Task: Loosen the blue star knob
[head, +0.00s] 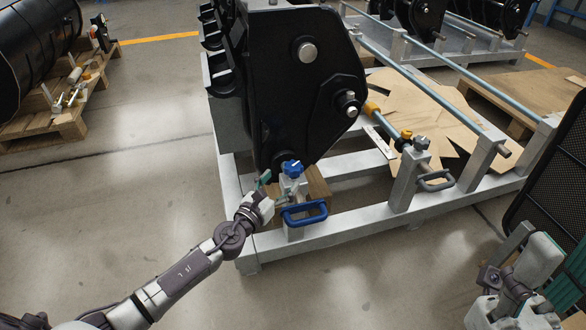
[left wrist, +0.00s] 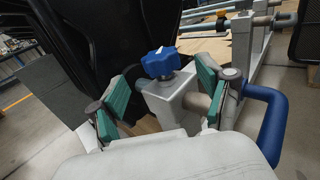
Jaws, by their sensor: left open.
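The blue star knob (head: 292,168) sits on top of a grey clamp block (head: 292,186) at the near corner of the metal frame. In the left wrist view the knob (left wrist: 160,62) stands upright on the block (left wrist: 168,97), beyond and between my fingertips. My left gripper (head: 268,188) is at the left side of the block, open, with its green finger pads (left wrist: 160,92) spread to either side and apart from the knob. My right gripper (head: 515,290) is at the lower right, far from the knob; its fingers are not clear.
A blue handle (head: 304,214) sits just below the block, close to my left gripper. A large black bucket (head: 310,90) rises behind the knob. Floor in front is clear.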

